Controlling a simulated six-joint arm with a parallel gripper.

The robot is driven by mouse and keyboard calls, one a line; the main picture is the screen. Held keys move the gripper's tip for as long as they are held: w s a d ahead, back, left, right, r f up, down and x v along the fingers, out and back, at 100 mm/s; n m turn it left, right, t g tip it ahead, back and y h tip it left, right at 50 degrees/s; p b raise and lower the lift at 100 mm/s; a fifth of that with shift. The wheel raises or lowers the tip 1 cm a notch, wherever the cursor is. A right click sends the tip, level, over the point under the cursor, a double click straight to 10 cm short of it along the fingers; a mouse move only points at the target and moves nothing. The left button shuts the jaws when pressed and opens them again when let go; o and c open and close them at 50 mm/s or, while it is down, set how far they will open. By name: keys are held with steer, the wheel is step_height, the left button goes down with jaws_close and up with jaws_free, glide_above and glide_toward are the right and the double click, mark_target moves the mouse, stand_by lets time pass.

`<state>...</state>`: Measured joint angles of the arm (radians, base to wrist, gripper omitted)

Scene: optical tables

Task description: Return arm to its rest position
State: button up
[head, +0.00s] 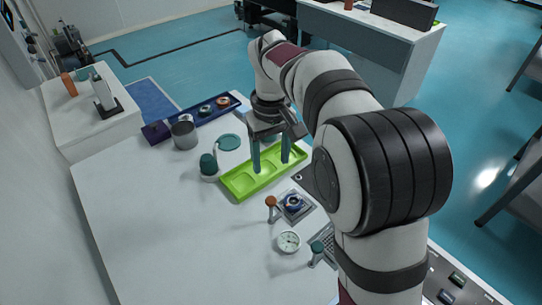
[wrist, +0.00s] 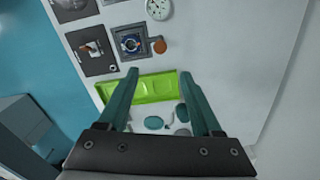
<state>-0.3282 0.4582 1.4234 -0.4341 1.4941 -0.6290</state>
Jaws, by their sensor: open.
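My gripper (head: 271,167) hangs with its two teal fingers pointing down over the lime green tray (head: 240,187) on the white table. The fingers are apart, with nothing between them. In the wrist view my gripper (wrist: 159,76) is also open, and the green tray (wrist: 152,88) shows between and beyond the fingertips. The tray has shallow recesses and looks empty where I can see it. I cannot tell the exact height of the fingertips above the tray. My arm bends up from the lower right and hides part of the table.
A dark blue tray (head: 193,118) with small round parts lies behind, near a grey cup (head: 184,134). A mount with a blue-ringed part (head: 294,203) and a dial (head: 288,241) lie in front. The table's left side is clear.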

steer(key=s+d+m, duration=0.3)
steer(key=s+m, duration=0.1)
steer(key=s, duration=0.5)
steer(key=s+d+f+m+y, duration=0.1)
steer(key=s+d+m, duration=0.2)
steer(key=s, duration=0.7)
steer(key=s+d+m, duration=0.4)
steer(key=s, duration=0.5)
steer(key=shift+s+d+f+m+y, duration=0.25)
steer(key=shift+d+f+m+y, duration=0.05)
steer(key=shift+y, duration=0.1)
